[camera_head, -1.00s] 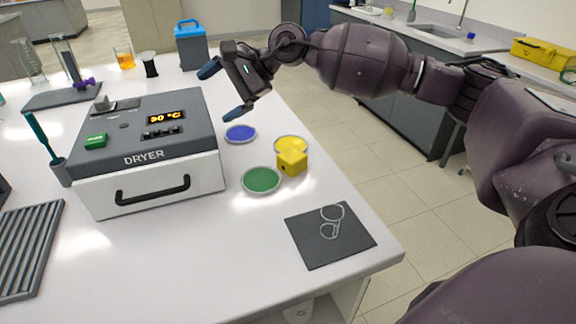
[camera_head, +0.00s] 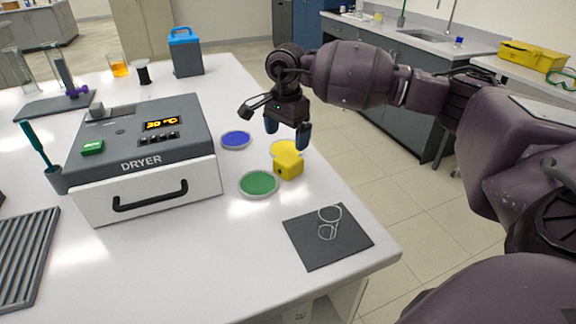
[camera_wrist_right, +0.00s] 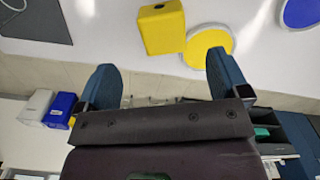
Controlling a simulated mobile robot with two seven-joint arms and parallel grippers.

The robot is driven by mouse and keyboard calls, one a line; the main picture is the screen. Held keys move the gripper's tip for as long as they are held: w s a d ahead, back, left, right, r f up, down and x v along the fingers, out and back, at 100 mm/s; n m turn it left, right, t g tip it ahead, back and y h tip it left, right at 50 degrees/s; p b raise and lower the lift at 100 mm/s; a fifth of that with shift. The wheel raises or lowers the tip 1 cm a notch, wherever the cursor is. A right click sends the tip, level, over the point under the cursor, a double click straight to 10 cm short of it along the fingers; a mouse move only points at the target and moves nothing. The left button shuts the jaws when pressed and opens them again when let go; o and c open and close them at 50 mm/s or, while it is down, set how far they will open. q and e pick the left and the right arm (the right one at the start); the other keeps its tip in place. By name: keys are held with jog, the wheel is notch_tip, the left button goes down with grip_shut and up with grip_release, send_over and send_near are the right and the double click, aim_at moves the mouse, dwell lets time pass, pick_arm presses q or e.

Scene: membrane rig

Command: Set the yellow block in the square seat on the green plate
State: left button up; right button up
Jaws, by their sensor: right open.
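The yellow block (camera_head: 289,165) stands at the front edge of the yellow plate (camera_head: 286,148), near the table's right side; I cannot tell whether it rests on the plate's rim or beside it. The green plate (camera_head: 258,184) lies to the block's front left; no seat shape shows clearly on it. My right gripper (camera_head: 287,138) points down above and behind the block, open and empty. In the right wrist view the block (camera_wrist_right: 162,27) and the yellow plate (camera_wrist_right: 208,44) lie beyond the spread fingers (camera_wrist_right: 165,82). My left gripper is not in view.
The blue plate (camera_head: 236,140) lies behind the green one. The dryer (camera_head: 145,160) stands left of the plates. A dark mat (camera_head: 305,246) with wire rings lies at the front right. The table's right edge runs close beside the block.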

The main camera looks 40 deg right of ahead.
aim_at(288, 158)
notch_tip(288, 158, down, 4)
jog(key=shift+r, duration=0.15)
jog(key=f, duration=0.5)
jog(key=shift+w+d, duration=0.25)
jog(key=shift+d, duration=0.15)
jog(key=shift+r, duration=0.1)
jog(key=c, duration=1.2)
jog(key=shift+r, duration=0.1)
